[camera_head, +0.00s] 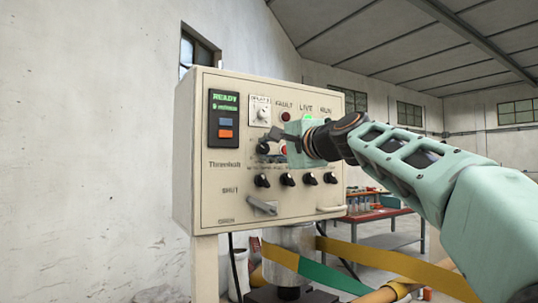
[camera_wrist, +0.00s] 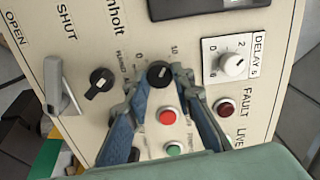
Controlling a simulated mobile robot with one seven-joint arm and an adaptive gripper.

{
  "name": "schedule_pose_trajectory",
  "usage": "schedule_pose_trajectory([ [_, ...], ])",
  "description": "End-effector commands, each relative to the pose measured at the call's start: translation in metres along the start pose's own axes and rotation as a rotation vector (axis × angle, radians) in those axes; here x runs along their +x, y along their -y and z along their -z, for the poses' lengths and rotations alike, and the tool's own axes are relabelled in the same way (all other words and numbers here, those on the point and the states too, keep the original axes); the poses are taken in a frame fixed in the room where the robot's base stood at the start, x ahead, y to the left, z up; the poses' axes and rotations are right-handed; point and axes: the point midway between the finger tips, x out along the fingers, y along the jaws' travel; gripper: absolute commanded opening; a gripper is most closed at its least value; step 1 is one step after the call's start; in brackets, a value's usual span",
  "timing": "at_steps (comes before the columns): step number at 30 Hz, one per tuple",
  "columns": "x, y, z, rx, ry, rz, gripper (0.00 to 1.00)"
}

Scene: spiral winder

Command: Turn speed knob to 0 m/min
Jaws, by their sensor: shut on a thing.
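The round black speed knob (camera_wrist: 158,74) sits on the cream panel between scale marks reading 0 and 10 in the wrist view. The two fingertips of my gripper (camera_wrist: 158,80) stand on either side of it, shut on it. In the head view, my gripper (camera_head: 268,147) reaches the panel from the right, and the black knob (camera_head: 262,148) shows only partly between its fingers. The exact direction of the knob's pointer is hard to make out.
A red button (camera_wrist: 167,117) and a green button (camera_wrist: 174,150) lie between my fingers. The delay dial (camera_wrist: 233,65), fault lamp (camera_wrist: 226,105), another black knob (camera_wrist: 99,82) and a grey lever (camera_wrist: 60,87) are nearby. A row of black knobs (camera_head: 287,179) runs below my gripper.

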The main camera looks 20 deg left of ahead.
Motion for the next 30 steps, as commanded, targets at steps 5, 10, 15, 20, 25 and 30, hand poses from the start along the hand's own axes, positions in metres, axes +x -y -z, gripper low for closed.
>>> schedule_pose_trajectory([
  [5, -0.0002, -0.0013, 0.0001, -0.169, -0.001, 0.001, 0.0],
  [10, 0.0, -0.0012, 0.0003, -0.329, -0.001, 0.001, 0.0],
  [15, -0.0003, 0.0, 0.0003, -0.491, -0.002, 0.002, 0.0],
  [20, -0.0001, 0.0, -0.0002, -0.643, -0.001, 0.002, 0.0],
  [25, -0.0001, 0.0009, -0.0006, -0.804, -0.001, 0.003, 0.0],
  [30, -0.0002, 0.0011, -0.0005, -0.963, -0.002, 0.002, 0.0],
])
